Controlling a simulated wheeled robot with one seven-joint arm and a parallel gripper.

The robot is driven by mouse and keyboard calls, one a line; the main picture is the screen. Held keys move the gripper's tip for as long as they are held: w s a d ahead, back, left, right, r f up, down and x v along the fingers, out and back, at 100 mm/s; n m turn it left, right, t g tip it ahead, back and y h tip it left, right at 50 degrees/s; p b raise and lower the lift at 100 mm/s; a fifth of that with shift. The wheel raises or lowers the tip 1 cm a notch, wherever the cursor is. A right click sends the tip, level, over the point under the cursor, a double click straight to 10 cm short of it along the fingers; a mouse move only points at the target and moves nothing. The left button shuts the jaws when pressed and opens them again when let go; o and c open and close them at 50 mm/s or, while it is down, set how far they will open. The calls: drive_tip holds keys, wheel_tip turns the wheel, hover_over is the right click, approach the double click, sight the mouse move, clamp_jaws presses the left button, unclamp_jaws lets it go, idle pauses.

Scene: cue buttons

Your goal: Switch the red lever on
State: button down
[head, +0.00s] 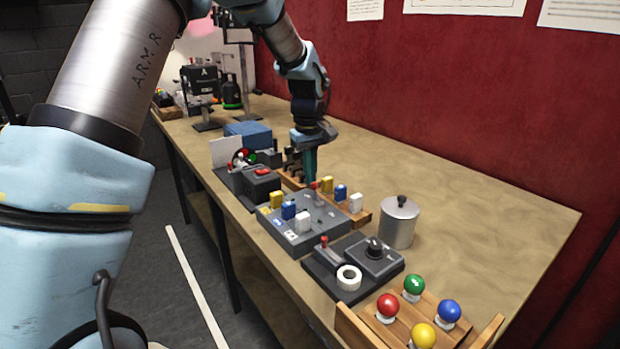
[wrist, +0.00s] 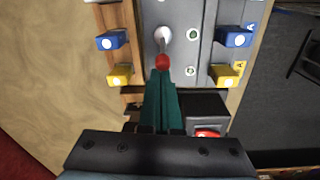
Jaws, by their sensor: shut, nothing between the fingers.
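A lever with a red knob (head: 315,186) stands on a grey panel (head: 325,226). In the wrist view the red knob (wrist: 163,62) shows just past my fingertips, with its pale round base (wrist: 163,35) beyond it. My gripper (head: 310,180) points down beside this lever. In the wrist view my gripper (wrist: 162,75) has its teal fingers shut and empty, with the tips at the knob. I cannot tell whether they touch it. A second red-topped lever (head: 324,241) stands on a smaller dark box nearer the front.
Blue, yellow and white blocks sit on the panel and on a wooden rack (head: 360,217) behind it. A red button box (head: 262,183) stands left of the panel. A metal canister (head: 400,222) and a tray of coloured balls (head: 413,284) stand to the right. The back right tabletop is clear.

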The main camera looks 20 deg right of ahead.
drive_tip(key=shift+s+b, duration=0.2)
drive_tip(key=shift+b, duration=0.15)
drive_tip(key=t+b, duration=0.1)
drive_tip(key=b, duration=0.1)
drive_tip(key=s+t+b, duration=0.1)
drive_tip(key=b, duration=0.1)
drive_tip(key=shift+s+d+t, duration=0.25)
drive_tip(key=shift+t, duration=0.05)
drive_tip(key=t+b, duration=0.1)
drive_tip(key=b, duration=0.2)
drive_tip(key=s+t+b, duration=0.1)
drive_tip(key=b, duration=0.3)
drive_tip(key=s+t+y+b, duration=0.1)
drive_tip(key=t+b, duration=0.1)
drive_tip(key=b, duration=0.2)
drive_tip(key=shift+s+d, duration=0.2)
drive_tip(key=shift+s, duration=0.05)
drive_tip(key=shift+w+a+r+p, duration=0.1)
drive_tip(key=shift+w+r+p, duration=0.05)
drive_tip(key=shift+r+p, duration=0.4)
drive_tip(key=shift+r, duration=0.1)
drive_tip(key=shift+r+p, duration=0.35)
drive_tip(key=shift+r, duration=0.35)
